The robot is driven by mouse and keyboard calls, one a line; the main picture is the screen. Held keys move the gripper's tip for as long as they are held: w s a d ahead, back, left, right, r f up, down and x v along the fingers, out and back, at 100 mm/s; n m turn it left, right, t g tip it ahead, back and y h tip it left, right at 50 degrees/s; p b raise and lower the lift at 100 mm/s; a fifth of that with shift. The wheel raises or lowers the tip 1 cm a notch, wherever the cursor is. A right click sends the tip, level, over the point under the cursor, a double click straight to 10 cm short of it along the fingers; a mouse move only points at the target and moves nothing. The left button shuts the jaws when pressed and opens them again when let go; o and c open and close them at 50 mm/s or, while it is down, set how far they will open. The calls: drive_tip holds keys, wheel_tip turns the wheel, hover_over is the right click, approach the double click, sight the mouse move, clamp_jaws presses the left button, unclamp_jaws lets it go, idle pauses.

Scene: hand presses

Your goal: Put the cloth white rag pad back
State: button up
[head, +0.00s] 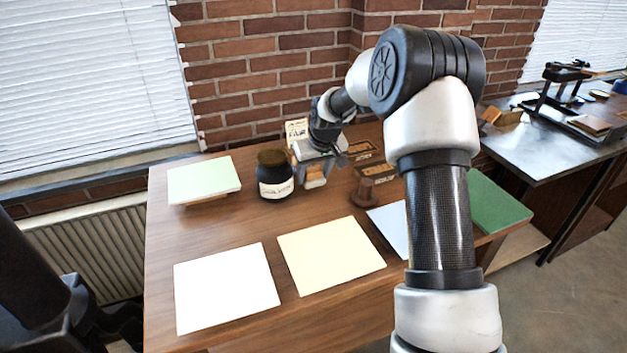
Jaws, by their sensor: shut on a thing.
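My gripper (316,166) is at the back middle of the wooden table, pointing down, with its jaws shut on a small pale tan and white thing (315,181). This looks like the white rag pad, but it is small and mostly covered by the gripper. It is just right of a dark jar with a white label. I cannot tell whether its underside touches the table.
The wooden table (160,264) holds the jar (275,176), a brown knobbed tool (366,194) and dark lettered boxes (377,171). White (226,288) and cream (330,250) sheets lie in front. A pale green stack (203,179) is left; a green pad (495,205) is right.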

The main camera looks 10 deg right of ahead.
drive_tip(key=shift+f, duration=0.9)
drive_tip(key=shift+f, duration=0.1)
drive_tip(key=shift+f, duration=0.2)
drive_tip(key=o, duration=0.7)
drive_tip(key=shift+r, duration=0.1)
drive_tip(key=shift+o, duration=0.2)
